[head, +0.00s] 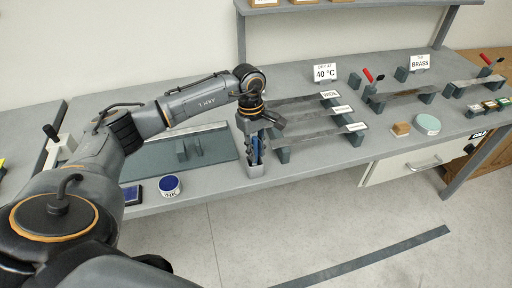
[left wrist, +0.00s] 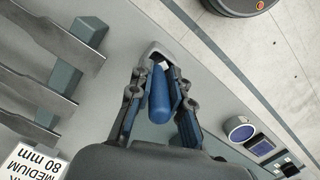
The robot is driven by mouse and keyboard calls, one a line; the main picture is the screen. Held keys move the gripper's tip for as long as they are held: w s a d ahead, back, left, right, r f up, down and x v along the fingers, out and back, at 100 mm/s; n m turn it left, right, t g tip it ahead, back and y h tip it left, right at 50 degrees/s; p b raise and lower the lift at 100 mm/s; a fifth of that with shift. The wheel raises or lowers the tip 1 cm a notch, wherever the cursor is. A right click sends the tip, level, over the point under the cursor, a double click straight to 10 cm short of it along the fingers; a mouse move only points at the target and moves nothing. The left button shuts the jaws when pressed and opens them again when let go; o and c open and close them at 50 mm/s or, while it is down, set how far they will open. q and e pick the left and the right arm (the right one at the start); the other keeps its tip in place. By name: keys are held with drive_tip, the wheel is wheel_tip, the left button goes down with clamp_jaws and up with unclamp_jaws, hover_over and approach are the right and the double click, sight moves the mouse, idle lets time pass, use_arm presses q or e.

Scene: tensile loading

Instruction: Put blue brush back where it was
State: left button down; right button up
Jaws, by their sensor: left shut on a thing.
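My left gripper (head: 256,153) points down over a grey upright holder (head: 256,171) near the front edge of the bench. In the left wrist view its fingers (left wrist: 158,100) are shut on the blue brush (left wrist: 160,98), one on either side of its blue handle. The pale far end of the brush is at the mouth of the holder (left wrist: 156,48). How deep it sits inside cannot be told. In the head view the fingers hide most of the brush. My right gripper is out of view.
A flat grey plate with blocks (head: 210,151) lies left of the holder. An ink pot (head: 169,185) and a dark blue pad (head: 132,195) stand in front. Labelled strips on blocks (head: 305,134) lie close on the right. Farther right are a sponge (head: 401,129) and a round green disc (head: 427,124).

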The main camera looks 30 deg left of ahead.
use_arm(q)
drive_tip(key=shift+f, duration=0.3)
drive_tip(key=c, duration=1.3)
unclamp_jaws()
drive_tip(key=shift+o, duration=0.2)
drive_tip(key=shift+r, duration=0.1)
